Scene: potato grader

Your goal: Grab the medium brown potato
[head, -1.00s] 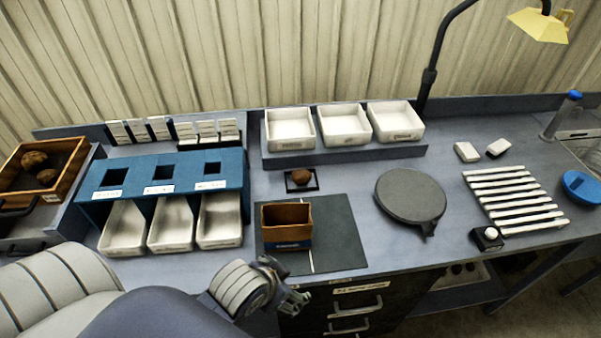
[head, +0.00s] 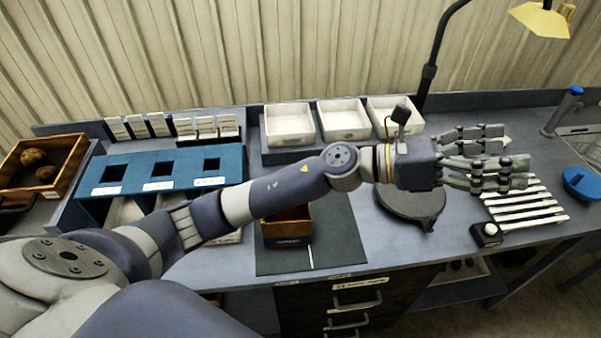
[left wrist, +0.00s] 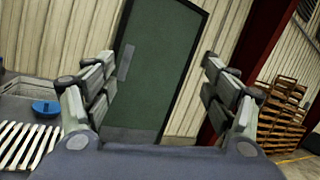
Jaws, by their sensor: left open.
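Two brown potatoes, one farther back (head: 33,156) and one nearer (head: 46,174), lie in a wooden crate (head: 75,160) at the far left in the head view. I cannot tell their size class. The potato seen earlier on a small black pad mid-bench is hidden behind my left arm. My left gripper (head: 508,158) is open and empty, above the right part of the bench and pointing right, far from the crate. In the left wrist view its fingers (left wrist: 157,65) are spread, with no potato between them. My right gripper is not in view.
A small wooden box (head: 287,227) stands on a dark mat (head: 335,240). A blue sorter (head: 225,160) is at left, white trays (head: 290,140) are at the back. A round grey plate (head: 400,205) and white slats (head: 525,212) lie below and near my gripper.

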